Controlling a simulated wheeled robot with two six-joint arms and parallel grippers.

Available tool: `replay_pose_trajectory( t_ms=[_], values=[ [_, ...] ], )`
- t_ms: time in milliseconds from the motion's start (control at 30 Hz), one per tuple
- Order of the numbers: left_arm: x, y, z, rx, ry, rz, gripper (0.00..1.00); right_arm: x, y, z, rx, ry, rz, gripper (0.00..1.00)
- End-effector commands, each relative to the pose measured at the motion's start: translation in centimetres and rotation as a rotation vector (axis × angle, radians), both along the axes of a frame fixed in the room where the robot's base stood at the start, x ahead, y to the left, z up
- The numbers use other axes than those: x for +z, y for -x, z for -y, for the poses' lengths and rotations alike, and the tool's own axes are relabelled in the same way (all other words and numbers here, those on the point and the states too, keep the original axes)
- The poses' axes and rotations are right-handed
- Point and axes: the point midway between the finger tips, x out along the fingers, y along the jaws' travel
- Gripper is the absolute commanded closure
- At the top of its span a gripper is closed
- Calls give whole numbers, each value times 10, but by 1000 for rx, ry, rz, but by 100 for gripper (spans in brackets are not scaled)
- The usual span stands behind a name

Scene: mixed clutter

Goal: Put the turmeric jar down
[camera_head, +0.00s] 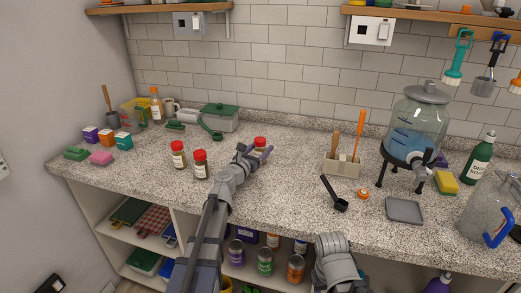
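Three small jars with red lids show on the speckled counter. My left gripper (255,154) reaches over the counter, with one finger on each side of the rightmost red-lidded jar (260,144). It appears shut on this jar, which I take as the turmeric jar; its label cannot be read. The gripper hides the jar's lower part, so I cannot tell whether its base touches the counter. Two similar jars, a left one (178,156) and a right one (200,165), stand upright to the left of my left arm. My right arm shows at the bottom, its gripper out of sight.
The counter (285,180) is clear to the right of the gripper, up to a utensil holder (342,166). A black scoop (334,195) and a grey tray (404,210) lie farther right. A green-lidded container (220,119) stands behind. Shelves are below the front edge.

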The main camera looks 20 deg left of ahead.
Motion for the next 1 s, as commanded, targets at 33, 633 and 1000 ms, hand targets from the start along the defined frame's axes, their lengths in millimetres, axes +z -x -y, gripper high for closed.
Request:
replay_pose_trajectory(
  t_ms=[33, 633, 1000],
  values=[
    [0, 0, 0, 0, 0, 0, 27, 0, 0, 0, 0, 0, 0, 50],
    [3, 27, -5, 0, 0, 0, 14, 3, 0, 0, 0, 0, 0, 50],
    [3, 97, -22, 1, 0, 0, 14, 3, 0, 0, 0, 0, 0, 50]
  ],
)
